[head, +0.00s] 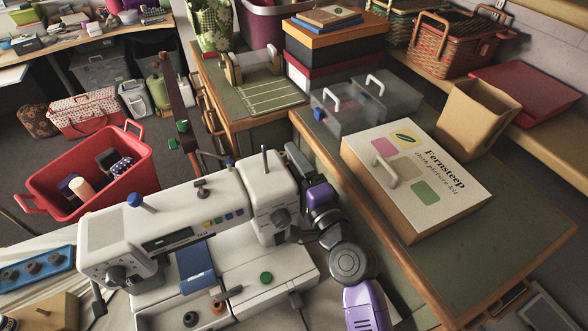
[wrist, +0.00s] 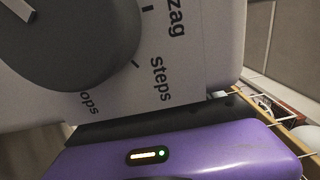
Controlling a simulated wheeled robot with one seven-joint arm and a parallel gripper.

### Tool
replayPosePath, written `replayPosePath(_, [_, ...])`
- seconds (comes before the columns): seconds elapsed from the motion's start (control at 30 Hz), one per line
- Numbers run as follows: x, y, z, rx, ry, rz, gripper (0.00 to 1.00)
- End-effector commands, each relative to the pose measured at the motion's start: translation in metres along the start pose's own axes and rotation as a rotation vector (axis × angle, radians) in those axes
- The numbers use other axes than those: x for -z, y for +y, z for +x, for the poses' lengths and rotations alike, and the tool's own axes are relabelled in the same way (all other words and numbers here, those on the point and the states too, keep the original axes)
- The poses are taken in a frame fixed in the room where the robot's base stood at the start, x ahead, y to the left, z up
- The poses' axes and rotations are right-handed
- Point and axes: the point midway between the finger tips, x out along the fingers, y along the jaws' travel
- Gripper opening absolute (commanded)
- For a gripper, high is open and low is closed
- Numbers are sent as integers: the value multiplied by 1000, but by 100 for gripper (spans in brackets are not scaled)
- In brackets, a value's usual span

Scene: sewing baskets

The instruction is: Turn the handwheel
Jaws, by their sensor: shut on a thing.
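The white sewing machine (head: 200,225) stands in the foreground of the head view. At its right end is the dark handwheel (head: 296,160), partly covered by my purple and black gripper (head: 308,182). My gripper is shut on the handwheel from the right; its fingertips are hard to make out there. In the wrist view the purple housing of my gripper (wrist: 185,150) fills the bottom, close to the machine's white face. A large grey dial (wrist: 80,40) is above it, beside the printed words "zag" and "steps". The handwheel cannot be made out in the wrist view.
A picture kit box (head: 415,175) lies on the green-topped counter (head: 515,215) to the right. Clear grey boxes (head: 365,100) stand behind it. A red basket (head: 95,170) holding spools is at the left.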

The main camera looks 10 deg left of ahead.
Motion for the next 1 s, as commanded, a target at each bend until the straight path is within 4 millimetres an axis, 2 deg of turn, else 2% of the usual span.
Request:
replayPosePath(0.03, [1, 6, 0, 15, 1, 0, 35])
replayPosePath(0.1, [1, 6, 1, 35, 2, 1, 35])
replayPosePath(1.0, [1, -6, 0, 252, 2, -1, 35])
